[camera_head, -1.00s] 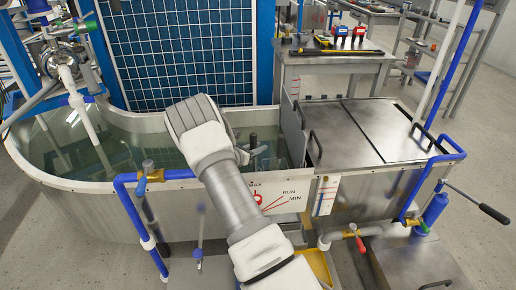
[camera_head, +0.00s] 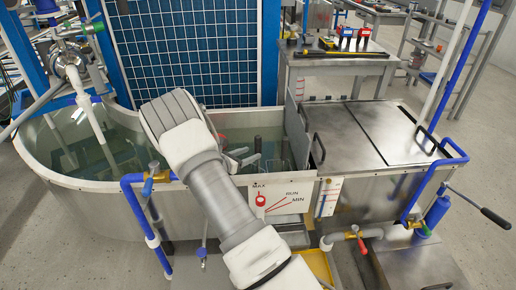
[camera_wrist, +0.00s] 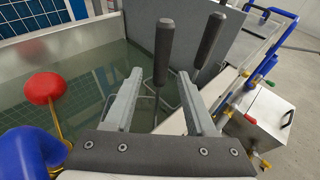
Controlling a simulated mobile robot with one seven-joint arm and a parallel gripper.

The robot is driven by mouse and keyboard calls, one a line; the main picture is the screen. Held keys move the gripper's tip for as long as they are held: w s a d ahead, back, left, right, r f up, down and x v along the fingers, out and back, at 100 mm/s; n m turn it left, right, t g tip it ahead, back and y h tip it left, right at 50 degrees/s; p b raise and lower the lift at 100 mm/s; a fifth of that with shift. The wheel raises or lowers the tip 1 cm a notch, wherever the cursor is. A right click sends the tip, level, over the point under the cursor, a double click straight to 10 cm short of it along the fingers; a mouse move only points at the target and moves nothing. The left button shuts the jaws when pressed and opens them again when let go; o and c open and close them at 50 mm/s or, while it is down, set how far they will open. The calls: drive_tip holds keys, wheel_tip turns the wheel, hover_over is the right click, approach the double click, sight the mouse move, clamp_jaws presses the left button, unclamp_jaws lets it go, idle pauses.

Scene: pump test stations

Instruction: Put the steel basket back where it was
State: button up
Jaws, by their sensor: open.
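The steel basket shows mainly as two upright dark handle grips (camera_head: 257,146) at the right part of the water tank, beside the grey divider plate. In the wrist view one grip (camera_wrist: 163,50) stands just beyond and between my fingertips, the other near the right fingertip. Thin wire below the grips goes down into the water; the basket's body is mostly hidden. My gripper (camera_head: 240,156) is over the tank, left of the grips. In the wrist view my gripper (camera_wrist: 159,74) is open, with nothing held between its fingers.
The tank (camera_head: 90,186) has a raised metal rim. A red float (camera_wrist: 44,88) and blue pipe (camera_wrist: 30,150) are close on the left in the wrist view. The divider plate (camera_wrist: 190,35) and lidded metal section (camera_head: 350,135) lie right. A blue pipe (camera_head: 135,205) runs up the tank's front.

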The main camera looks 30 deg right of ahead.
drive_tip(key=v, duration=0.3)
drive_tip(key=shift+s+a+r, duration=0.15)
drive_tip(key=shift+a, duration=0.2)
drive_tip(key=s+a+r+m+g+y, duration=0.2)
drive_tip(key=s+r+m+y, duration=0.1)
drive_tip(key=s+r+m, duration=0.4)
drive_tip(key=s+a+r+m+g+y, duration=0.2)
drive_tip(key=s+r+m, duration=0.3)
drive_tip(key=s+r, duration=0.4)
drive_tip(key=s+a+r+m+t+y, duration=0.2)
drive_tip(key=s+a+r+m+y, duration=0.2)
drive_tip(key=s+a, duration=0.3)
drive_tip(key=s+a+r+m+t+y, duration=0.2)
drive_tip(key=s+a+r+m+y, duration=0.2)
drive_tip(key=s, duration=0.5)
drive_tip(key=a+r+m, duration=0.1)
drive_tip(key=a+r, duration=0.1)
drive_tip(key=a, duration=0.1)
drive_tip(key=shift+s+a+m+t+y, duration=0.3)
drive_tip(key=shift+a+m+t+y, duration=0.1)
drive_tip(key=shift+p, duration=0.3)
